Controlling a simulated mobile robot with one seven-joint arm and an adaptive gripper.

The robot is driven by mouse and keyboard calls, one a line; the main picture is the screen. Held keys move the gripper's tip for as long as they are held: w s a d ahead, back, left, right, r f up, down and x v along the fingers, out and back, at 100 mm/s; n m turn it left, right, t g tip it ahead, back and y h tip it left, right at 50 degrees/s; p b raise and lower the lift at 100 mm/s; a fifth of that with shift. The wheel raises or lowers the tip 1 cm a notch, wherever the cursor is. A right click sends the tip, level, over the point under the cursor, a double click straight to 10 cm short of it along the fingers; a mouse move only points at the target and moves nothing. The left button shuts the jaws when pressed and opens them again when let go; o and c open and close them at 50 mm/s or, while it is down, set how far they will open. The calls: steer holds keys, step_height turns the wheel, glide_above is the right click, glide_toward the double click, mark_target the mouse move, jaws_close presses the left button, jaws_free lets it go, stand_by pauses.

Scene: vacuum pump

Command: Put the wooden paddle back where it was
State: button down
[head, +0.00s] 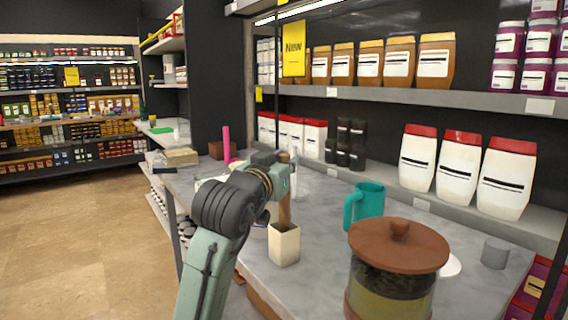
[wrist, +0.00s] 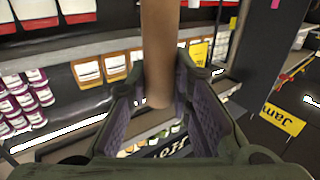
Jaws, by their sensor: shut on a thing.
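The wooden paddle (head: 285,208) is a brown stick, roughly upright in the head view. Its lower part meets the opening of a cream square holder (head: 284,246); I cannot tell how far inside it reaches. My gripper (head: 288,178) is above the holder and shut on the paddle's upper part. In the wrist view the paddle (wrist: 159,50) runs between the two fingers of my gripper (wrist: 165,82), with its rounded end toward the palm. The fingers are partly hidden behind my arm in the head view.
A teal mug (head: 364,206) stands right of the holder. A glass jar with a brown lid (head: 398,246) is at the front right, near a grey cylinder (head: 495,253). A pink bottle (head: 226,145) stands farther back. Shelves with white, red-lidded containers (head: 459,165) line the counter's back.

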steer(key=c, duration=1.4)
jaws_free()
steer(key=shift+c, duration=0.2)
steer(key=b+v, duration=0.2)
steer(key=v, duration=1)
steer(key=shift+r, duration=0.2)
